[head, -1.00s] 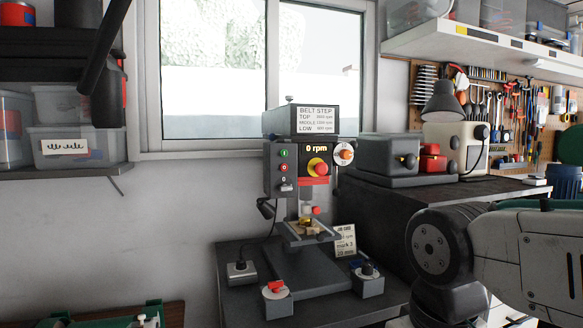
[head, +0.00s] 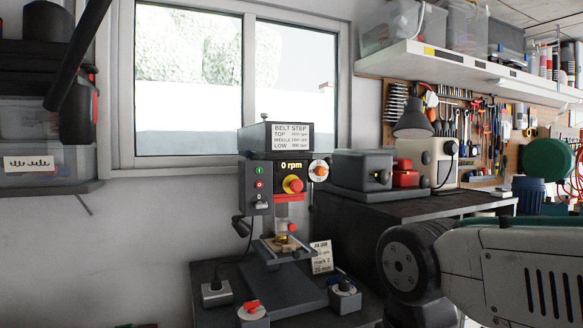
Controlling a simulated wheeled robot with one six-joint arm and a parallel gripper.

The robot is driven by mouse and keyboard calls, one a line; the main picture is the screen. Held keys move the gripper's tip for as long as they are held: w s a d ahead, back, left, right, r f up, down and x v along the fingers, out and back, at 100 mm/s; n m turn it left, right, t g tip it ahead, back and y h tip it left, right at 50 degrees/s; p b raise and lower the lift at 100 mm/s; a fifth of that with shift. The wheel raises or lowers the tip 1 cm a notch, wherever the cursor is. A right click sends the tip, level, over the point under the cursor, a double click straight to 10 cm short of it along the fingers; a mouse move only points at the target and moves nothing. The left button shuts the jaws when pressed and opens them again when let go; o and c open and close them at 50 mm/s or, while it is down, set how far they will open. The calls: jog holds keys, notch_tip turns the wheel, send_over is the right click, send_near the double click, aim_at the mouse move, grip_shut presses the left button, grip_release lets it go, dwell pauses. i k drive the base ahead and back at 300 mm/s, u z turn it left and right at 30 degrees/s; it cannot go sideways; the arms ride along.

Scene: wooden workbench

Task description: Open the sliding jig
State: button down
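A grey drill press (head: 254,185) stands on the dark bench below the window. Its display reads 0 rpm. On its small table (head: 268,256) sits a small yellowish piece (head: 284,239) with metal parts around it. This looks like the jig area, but it is too small to tell the jig's parts or whether it is open or shut. My arm crosses the lower right of the head view, well to the right of the press. My gripper is outside the view.
A job card (head: 321,257) stands right of the press. Switch boxes with a red knob (head: 252,309) and a blue knob (head: 345,293) stand in front. A grey case (head: 361,171) and a lamp (head: 412,122) are on the right cabinet. A shelf (head: 480,67) hangs above.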

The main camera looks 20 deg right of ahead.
aim_at(292, 245)
jog(key=u, duration=0.75)
jog(key=k, duration=0.65)
jog(key=z, duration=0.95)
jog(key=i, duration=0.4)
jog(key=u, duration=0.2)
